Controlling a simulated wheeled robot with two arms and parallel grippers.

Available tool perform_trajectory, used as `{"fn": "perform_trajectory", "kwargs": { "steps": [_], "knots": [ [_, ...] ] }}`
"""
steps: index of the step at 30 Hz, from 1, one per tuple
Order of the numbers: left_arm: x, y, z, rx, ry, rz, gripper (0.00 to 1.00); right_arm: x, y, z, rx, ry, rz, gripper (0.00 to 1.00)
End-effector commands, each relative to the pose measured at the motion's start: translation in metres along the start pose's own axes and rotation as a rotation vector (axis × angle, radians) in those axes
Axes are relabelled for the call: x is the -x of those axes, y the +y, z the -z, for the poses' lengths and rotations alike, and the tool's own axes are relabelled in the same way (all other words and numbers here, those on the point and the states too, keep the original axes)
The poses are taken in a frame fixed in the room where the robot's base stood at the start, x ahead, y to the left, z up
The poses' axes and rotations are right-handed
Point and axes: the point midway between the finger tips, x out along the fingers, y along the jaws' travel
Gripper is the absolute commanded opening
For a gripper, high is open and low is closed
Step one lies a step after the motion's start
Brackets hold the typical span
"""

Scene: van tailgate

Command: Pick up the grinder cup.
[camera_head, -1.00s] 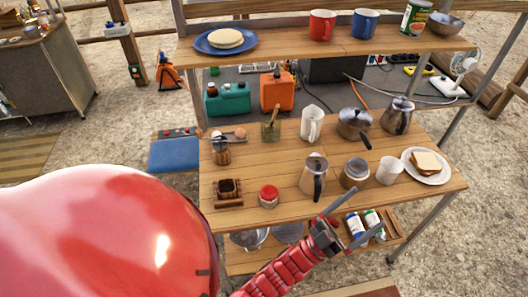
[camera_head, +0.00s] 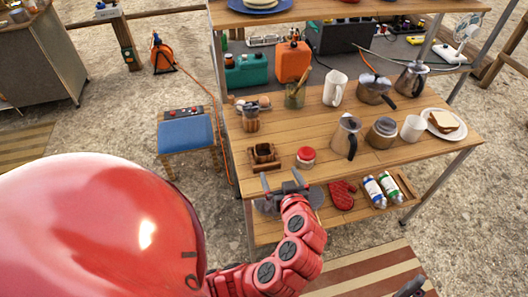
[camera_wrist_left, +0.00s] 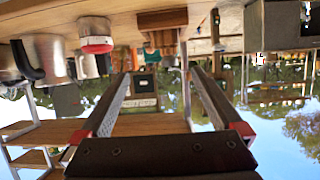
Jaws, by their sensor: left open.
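The grinder cup seems to be the small brown wooden cup with a dark opening (camera_head: 264,153), in a wooden holder at the middle shelf's front left. In the left wrist view, which looks upside down, wood that is likely its holder (camera_wrist_left: 163,19) shows at the top; the cup itself is not clear there. My left gripper (camera_head: 281,180) is open and empty, just in front of the shelf's front edge, near the cup and apart from it. Its fingers (camera_wrist_left: 160,80) are spread in the wrist view. A dark tip (camera_head: 412,286) at the lower right may be my right gripper.
A red-lidded jar (camera_head: 306,157) stands just right of the cup. A grinder (camera_head: 250,118) stands behind it. A steel pot (camera_head: 346,137) and a canister (camera_head: 382,133) are farther right. The lower shelf holds a red mitt (camera_head: 342,194) and bottles (camera_head: 381,186).

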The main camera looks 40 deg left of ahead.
Motion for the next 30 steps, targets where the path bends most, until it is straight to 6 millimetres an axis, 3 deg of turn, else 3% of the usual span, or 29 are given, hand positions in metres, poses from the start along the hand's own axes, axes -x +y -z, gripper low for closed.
{"fn": "perform_trajectory", "kwargs": {
  "steps": [4, 16, 22, 24, 30],
  "knots": [
    [-0.006, -0.01, -0.003, 0.031, -0.014, 0.036, 1.0, 0.006, 0.0, -0.001, 0.0, 0.0, 0.0, 1.0],
    [-0.049, -0.012, -0.004, 0.026, -0.012, 0.036, 1.0, 0.024, -0.001, -0.004, 0.0, 0.0, 0.0, 1.0],
    [-0.074, -0.011, -0.01, 0.033, -0.017, 0.034, 1.0, 0.054, -0.003, -0.009, 0.0, 0.0, 0.0, 1.0],
    [-0.081, -0.012, 0.0, 0.026, -0.016, 0.035, 1.0, 0.042, -0.002, -0.007, 0.0, -0.001, 0.0, 1.0],
    [-0.11, -0.013, -0.001, 0.024, -0.015, 0.035, 1.0, 0.034, -0.002, -0.006, 0.0, 0.0, 0.0, 1.0]
  ]
}}
